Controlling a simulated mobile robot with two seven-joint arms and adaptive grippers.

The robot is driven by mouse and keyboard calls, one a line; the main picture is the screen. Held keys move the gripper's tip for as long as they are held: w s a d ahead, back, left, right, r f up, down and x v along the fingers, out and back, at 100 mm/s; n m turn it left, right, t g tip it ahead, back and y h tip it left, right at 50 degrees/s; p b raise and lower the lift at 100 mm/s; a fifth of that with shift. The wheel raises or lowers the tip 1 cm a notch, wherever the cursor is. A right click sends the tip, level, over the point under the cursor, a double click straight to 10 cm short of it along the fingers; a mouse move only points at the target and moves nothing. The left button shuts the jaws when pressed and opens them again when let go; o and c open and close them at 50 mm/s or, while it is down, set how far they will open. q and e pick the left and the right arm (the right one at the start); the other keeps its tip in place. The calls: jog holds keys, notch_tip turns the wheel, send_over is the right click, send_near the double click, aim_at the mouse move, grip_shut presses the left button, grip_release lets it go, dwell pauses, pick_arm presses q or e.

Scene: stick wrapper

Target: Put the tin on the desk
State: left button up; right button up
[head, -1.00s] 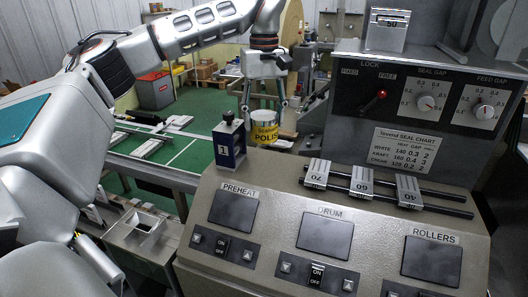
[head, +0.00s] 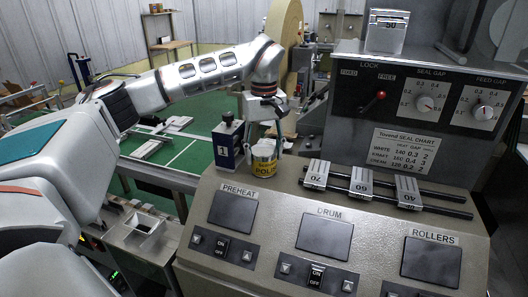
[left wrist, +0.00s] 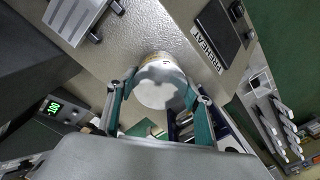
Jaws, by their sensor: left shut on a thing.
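The tin (head: 263,168) has a yellow and white label with partly readable lettering. In the head view it is upright at the console's upper left edge, just right of the blue block. My left gripper (head: 264,140) is above it, shut on it. In the left wrist view the tin (left wrist: 160,84) shows its pale end between my two fingers (left wrist: 162,108). The grey control desk (head: 275,190) is under and in front of the tin. I cannot tell whether the tin touches it. My right gripper is not in view.
A blue block with a black knob (head: 228,140) stands close left of the tin. Metal weights marked 70, 60 and 40 (head: 361,182) sit on rails to the right. A taller panel with a red lever (head: 374,101) rises behind. Bare desk lies between tin and weights.

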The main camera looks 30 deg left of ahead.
aim_at(264, 150)
pick_arm(q)
jog(key=o, duration=1.2)
jog(key=shift+f, duration=0.1)
jog(key=shift+o, duration=0.6)
notch_tip(264, 150, up, 12)
